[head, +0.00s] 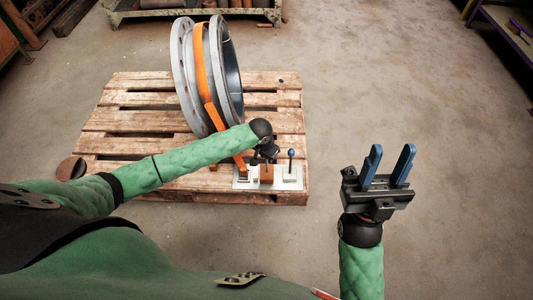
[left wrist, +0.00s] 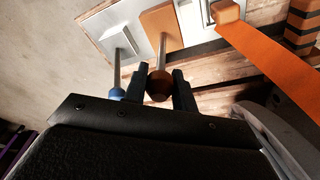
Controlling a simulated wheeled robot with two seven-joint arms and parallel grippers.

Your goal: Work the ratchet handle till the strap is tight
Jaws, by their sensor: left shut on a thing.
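An orange strap (head: 203,75) loops over the grey flanged pipe (head: 188,75) and runs down to a light plate (head: 242,184) at the pallet's front edge. In the left wrist view the strap (left wrist: 268,62) looks flat and straight. On the plate an orange-brown block (left wrist: 160,27) carries a metal lever with a brown knob (left wrist: 159,84), which looks like the ratchet handle. My left gripper (head: 266,160) is shut on this knob; its fingers (left wrist: 161,88) stand on both sides of it. My right gripper (head: 388,165) is open and empty, right of the pallet.
A second lever with a blue knob (head: 290,153) stands on the plate close to the right of my left gripper. The wooden pallet (head: 120,120) lies under the pipe. A metal rack (head: 195,12) stands at the back. The floor (head: 400,80) on the right is clear.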

